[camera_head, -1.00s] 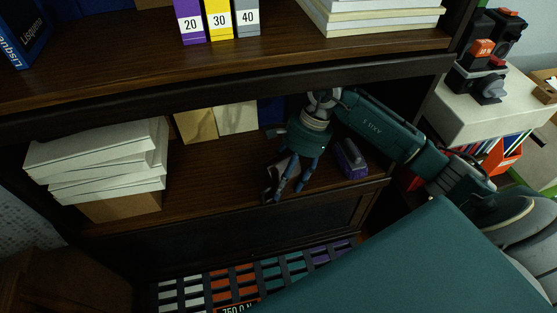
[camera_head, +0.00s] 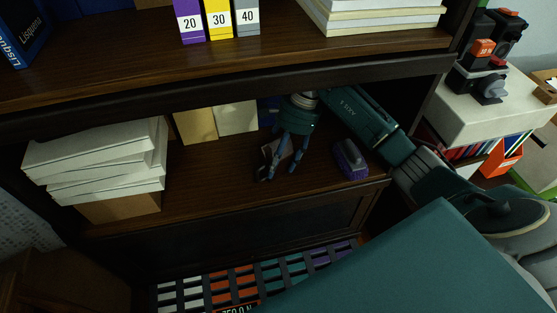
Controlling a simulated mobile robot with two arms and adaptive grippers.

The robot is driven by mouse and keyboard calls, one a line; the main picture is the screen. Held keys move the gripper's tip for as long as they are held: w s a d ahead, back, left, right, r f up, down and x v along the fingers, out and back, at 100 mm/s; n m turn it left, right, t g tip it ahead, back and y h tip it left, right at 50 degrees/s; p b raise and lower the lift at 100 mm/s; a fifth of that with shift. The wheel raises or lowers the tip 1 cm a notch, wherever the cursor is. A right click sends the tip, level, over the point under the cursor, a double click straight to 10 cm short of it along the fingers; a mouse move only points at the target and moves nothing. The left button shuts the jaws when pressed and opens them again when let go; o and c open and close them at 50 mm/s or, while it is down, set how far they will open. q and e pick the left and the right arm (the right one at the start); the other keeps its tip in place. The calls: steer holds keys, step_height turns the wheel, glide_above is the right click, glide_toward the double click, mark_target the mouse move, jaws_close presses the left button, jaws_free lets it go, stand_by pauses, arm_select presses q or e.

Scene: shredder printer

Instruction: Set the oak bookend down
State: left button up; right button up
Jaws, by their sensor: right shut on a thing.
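My right gripper (camera_head: 268,179) reaches in from the right into the lower shelf compartment, with its fingers pointing down and toward the front. It is shut on the oak bookend (camera_head: 275,152), a small, dark brown piece with a pale edge, partly hidden by the fingers. The bookend is tilted in the picture and close to the shelf board (camera_head: 225,186); I cannot tell whether it touches the board. My left gripper is not in view.
A purple and grey object (camera_head: 350,160) stands right of the gripper. Tan and cream blocks (camera_head: 237,118) stand behind, left of a dark blue item (camera_head: 268,111). A white paper stack (camera_head: 95,160) sits at the left on a brown box (camera_head: 122,207). Bare board lies between.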

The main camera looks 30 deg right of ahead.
mark_target(284, 152)
steer(key=o, duration=1.6)
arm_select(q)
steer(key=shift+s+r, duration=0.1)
arm_select(e)
steer(key=shift+o, duration=0.6)
